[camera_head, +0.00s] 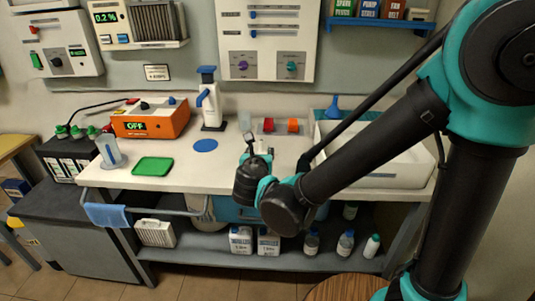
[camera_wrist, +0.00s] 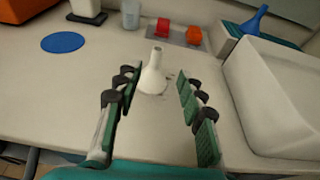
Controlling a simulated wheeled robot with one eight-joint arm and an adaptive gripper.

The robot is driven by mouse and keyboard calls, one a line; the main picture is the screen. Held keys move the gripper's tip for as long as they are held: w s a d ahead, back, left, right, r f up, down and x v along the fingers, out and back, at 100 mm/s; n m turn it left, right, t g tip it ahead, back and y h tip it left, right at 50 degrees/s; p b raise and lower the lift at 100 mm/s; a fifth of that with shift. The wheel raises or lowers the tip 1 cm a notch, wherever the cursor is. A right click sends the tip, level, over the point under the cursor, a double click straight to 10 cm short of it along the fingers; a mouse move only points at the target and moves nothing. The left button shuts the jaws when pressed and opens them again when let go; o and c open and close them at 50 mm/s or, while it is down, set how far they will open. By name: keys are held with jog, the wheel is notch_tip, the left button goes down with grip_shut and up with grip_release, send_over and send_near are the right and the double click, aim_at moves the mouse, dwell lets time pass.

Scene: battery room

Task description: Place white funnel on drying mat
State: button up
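The white funnel (camera_wrist: 152,78) stands spout up on the pale bench top, seen in the wrist view. My gripper (camera_wrist: 157,92) is open, its green-padded fingers to the left and right of the funnel, with gaps on both sides. In the head view my gripper (camera_head: 257,150) is over the bench front and largely hides the funnel. A green rectangular mat or tray (camera_head: 153,166) lies on the bench at left. A teal strip under a blue funnel (camera_wrist: 254,20) is at the back right. I cannot tell for certain which is the drying mat.
A blue disc (camera_head: 206,145) lies between the green piece and my gripper. A white basin (camera_wrist: 275,95) stands close on the right. Red and orange blocks (camera_wrist: 164,27) sit on a grey plate behind. A clear cylinder (camera_head: 109,149) and orange device (camera_head: 150,120) stand at left.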

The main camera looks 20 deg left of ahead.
aim_at(263, 142)
jog(key=x, duration=1)
jog(key=shift+w+f, duration=0.1)
jog(key=shift+w, duration=0.1)
jog(key=shift+f+x, duration=0.2)
jog(key=shift+x, duration=2.4)
jog(key=shift+s+a, duration=0.1)
jog(key=shift+a, duration=0.05)
jog(key=shift+c, duration=0.3)
grip_shut()
